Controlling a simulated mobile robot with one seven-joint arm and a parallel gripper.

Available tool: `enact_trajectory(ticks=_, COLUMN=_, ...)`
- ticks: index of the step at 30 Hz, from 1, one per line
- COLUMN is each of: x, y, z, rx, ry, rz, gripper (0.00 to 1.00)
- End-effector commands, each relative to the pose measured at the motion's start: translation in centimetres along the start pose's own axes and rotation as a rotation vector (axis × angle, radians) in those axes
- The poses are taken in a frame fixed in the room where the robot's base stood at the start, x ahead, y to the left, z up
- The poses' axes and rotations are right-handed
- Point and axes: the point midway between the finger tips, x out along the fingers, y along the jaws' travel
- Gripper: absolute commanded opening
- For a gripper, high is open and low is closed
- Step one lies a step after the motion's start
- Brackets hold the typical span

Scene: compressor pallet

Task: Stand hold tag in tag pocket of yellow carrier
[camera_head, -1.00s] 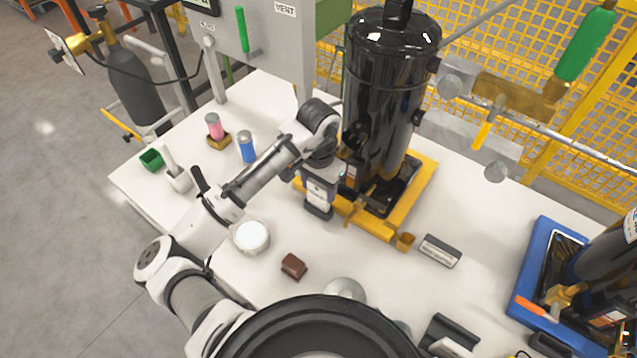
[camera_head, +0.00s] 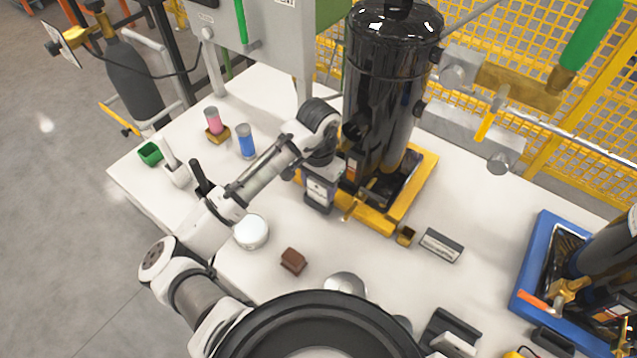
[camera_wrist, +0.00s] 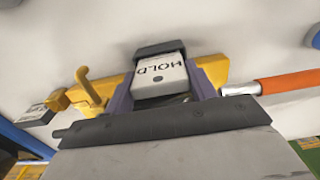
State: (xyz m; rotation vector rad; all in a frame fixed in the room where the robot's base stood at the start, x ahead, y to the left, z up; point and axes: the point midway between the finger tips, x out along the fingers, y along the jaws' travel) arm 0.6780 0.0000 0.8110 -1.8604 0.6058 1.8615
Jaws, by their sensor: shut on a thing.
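The yellow carrier (camera_head: 385,222) sits on the white table under a tall black compressor (camera_head: 385,90). A small open yellow pocket (camera_head: 406,236) stands at its front right corner. It seems to show in the wrist view (camera_wrist: 57,101), left of the yellow hook. My gripper (camera_head: 320,192) is low at the carrier's front left side. In the wrist view my gripper (camera_wrist: 163,84) is shut on the hold tag (camera_wrist: 162,74), a pale plate lettered HOLD with a dark edge. The tag is apart from the pocket.
A grey label block (camera_head: 441,245) lies right of the pocket. A brown block (camera_head: 292,261) and a round white-topped pot (camera_head: 251,231) stand in front. A blue carrier (camera_head: 535,270) is at the right. An orange-handled part (camera_wrist: 285,82) is right of my gripper in the wrist view.

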Motion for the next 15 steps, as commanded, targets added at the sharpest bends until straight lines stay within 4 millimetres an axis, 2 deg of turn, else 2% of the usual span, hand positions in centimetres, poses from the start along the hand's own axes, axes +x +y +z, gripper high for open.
enact_trajectory(ticks=13, x=1.0, y=-0.02, z=0.01, rx=0.0, ry=0.0, rz=0.0, gripper=0.34)
enact_trajectory(ticks=14, x=0.89, y=-0.03, z=0.01, rx=0.0, ry=0.0, rz=-0.001, gripper=0.59)
enact_trajectory(ticks=15, x=0.88, y=-0.03, z=0.01, rx=0.0, ry=0.0, rz=-0.001, gripper=0.65)
